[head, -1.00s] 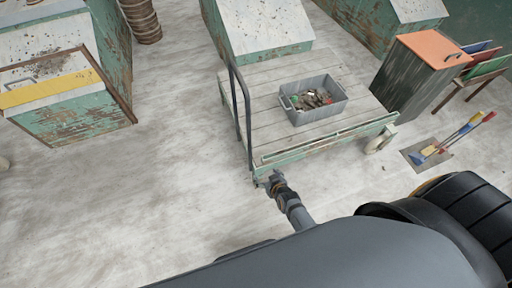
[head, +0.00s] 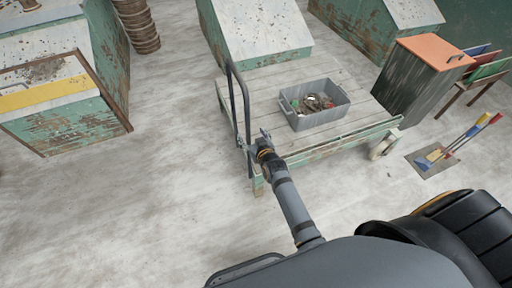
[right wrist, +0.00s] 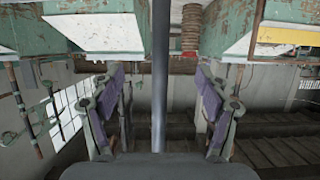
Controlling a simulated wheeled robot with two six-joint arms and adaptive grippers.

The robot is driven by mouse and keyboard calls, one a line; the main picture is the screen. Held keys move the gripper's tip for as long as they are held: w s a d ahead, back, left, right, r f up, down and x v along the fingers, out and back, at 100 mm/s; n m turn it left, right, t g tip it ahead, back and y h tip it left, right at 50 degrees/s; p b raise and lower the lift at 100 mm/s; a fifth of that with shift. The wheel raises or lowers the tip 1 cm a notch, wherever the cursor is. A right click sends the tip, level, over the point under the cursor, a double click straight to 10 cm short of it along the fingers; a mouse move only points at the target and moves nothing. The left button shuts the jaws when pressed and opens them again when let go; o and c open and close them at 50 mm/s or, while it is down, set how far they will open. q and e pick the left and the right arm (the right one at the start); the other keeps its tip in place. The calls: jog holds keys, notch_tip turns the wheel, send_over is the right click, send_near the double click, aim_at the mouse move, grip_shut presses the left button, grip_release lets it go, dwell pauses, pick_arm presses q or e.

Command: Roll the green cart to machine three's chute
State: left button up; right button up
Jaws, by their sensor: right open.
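The green cart (head: 330,150) has a plank deck and stands right of centre in the head view. Its dark tubular handle (head: 233,90) rises at the deck's left end. A grey bin (head: 316,118) of mixed scraps sits on the deck. My right gripper (head: 264,137) is at the handle's near side, above the deck's near left corner. In the right wrist view the gripper (right wrist: 160,88) is open, with a dark handle bar (right wrist: 160,50) upright between its fingers. The fingers look apart from the bar. My left gripper is out of view. I see no machine number.
Worn green machines with pale sloping tops stand behind the cart (head: 262,30) and at the left (head: 65,105), the left one with a yellow band. An orange-lidded cabinet (head: 420,80) and brushes (head: 460,140) are at the right. The floor (head: 180,150) left of the cart is clear.

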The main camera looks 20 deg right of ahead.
aim_at(249, 131)
jog(key=b+x, duration=0.1)
jog(key=x, duration=0.3)
jog(key=shift+w+f+b, duration=0.15)
jog(key=shift+w+b, duration=0.2)
jog(key=shift+b, duration=0.05)
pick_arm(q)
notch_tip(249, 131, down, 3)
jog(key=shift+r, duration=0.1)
pick_arm(e)
grip_shut()
